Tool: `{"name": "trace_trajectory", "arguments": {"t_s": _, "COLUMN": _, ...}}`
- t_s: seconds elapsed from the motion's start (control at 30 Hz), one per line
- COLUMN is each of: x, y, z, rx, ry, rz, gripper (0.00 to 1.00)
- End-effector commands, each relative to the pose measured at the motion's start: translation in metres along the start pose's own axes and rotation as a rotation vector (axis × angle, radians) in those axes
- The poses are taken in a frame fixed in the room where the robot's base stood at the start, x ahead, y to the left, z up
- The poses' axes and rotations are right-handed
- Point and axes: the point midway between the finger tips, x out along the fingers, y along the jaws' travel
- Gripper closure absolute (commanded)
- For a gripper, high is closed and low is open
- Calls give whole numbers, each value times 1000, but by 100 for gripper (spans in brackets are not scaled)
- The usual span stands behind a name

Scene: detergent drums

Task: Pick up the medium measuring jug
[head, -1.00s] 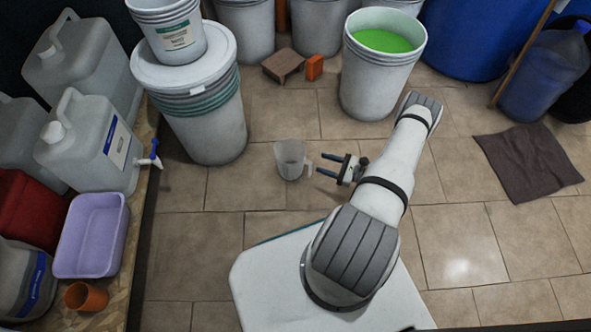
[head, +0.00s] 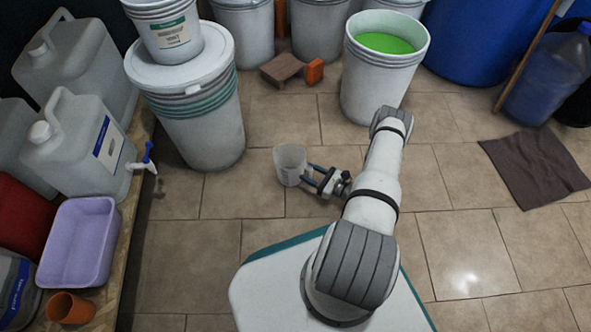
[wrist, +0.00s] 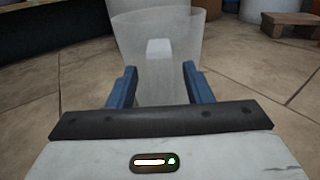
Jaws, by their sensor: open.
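The measuring jug (head: 290,164) is a small translucent, whitish jug standing upright on the tiled floor, left of my arm in the head view. My gripper (head: 315,178) is low, just right of the jug, with its blue fingers pointing at it. In the wrist view the jug (wrist: 157,50) stands straight ahead, with its pale handle facing me. The open fingers (wrist: 160,88) lie to the left and right of the handle side. I cannot tell whether they touch the jug.
A bucket of green liquid (head: 385,75) stands behind my arm. Stacked white buckets (head: 190,110) stand at back left. A wooden bench (head: 125,215) on the left bears a lilac basin (head: 78,240) and jerrycans (head: 85,145). A dark cloth (head: 535,168) lies at right. Floor around the jug is clear.

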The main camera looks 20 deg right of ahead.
Motion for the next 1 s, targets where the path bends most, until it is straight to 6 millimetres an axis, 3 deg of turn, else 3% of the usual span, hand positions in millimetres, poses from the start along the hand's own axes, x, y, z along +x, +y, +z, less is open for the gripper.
{"name": "trace_trajectory", "arguments": {"t_s": 0.2, "x": 0, "y": 0, "z": 0, "rx": 1, "ry": 0, "rz": 0, "gripper": 55}}
{"name": "trace_trajectory", "arguments": {"t_s": 0.73, "x": 0, "y": 1, "z": 0, "rx": 1, "ry": 0, "rz": 1, "gripper": 99}}
{"name": "trace_trajectory", "arguments": {"t_s": 1.0, "x": 0, "y": 1, "z": 0, "rx": 1, "ry": 0, "rz": 2, "gripper": 100}}
